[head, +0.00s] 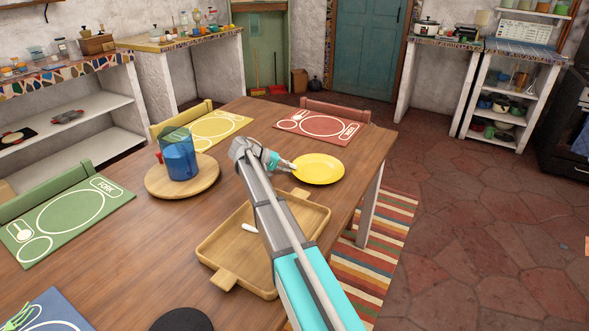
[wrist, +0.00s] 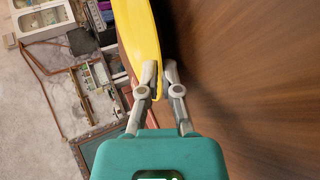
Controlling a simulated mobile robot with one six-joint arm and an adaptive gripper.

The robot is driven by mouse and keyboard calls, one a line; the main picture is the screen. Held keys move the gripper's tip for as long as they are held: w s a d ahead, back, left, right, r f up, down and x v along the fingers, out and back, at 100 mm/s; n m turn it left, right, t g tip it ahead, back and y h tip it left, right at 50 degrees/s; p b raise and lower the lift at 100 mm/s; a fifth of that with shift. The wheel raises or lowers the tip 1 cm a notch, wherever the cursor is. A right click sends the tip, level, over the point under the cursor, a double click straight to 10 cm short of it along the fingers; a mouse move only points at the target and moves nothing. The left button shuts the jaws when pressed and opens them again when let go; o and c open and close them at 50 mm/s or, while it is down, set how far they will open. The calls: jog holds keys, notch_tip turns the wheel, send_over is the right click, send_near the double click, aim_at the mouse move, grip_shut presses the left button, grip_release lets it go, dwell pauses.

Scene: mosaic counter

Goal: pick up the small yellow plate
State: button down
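The small yellow plate (head: 320,169) is near the far right edge of the wooden table in the head view, looking about level. My gripper (head: 291,166) is at its left rim, reaching in from the left. In the wrist view the plate (wrist: 142,35) stands nearly edge-on, with its rim between the two fingers of my gripper (wrist: 160,72). The fingers are close together and look shut on the rim. The left finger hides a little of the plate. Whether the plate touches the table is hard to tell.
A wooden tray (head: 215,243) lies under my arm. A round board (head: 155,186) with a blue cup (head: 180,160) is to the left. Red (head: 322,127), yellow (head: 228,121) and green (head: 60,215) placemats lie on the table. The table's right edge is close to the plate.

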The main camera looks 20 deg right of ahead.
jog(key=shift+r+p, duration=1.2)
jog(key=shift+r, duration=0.1)
jog(key=s+a+r+p, duration=0.4)
jog(key=s+r+p, duration=0.6)
jog(key=s, duration=0.3)
jog(key=shift+s, duration=0.25)
jog(key=shift+a, duration=0.1)
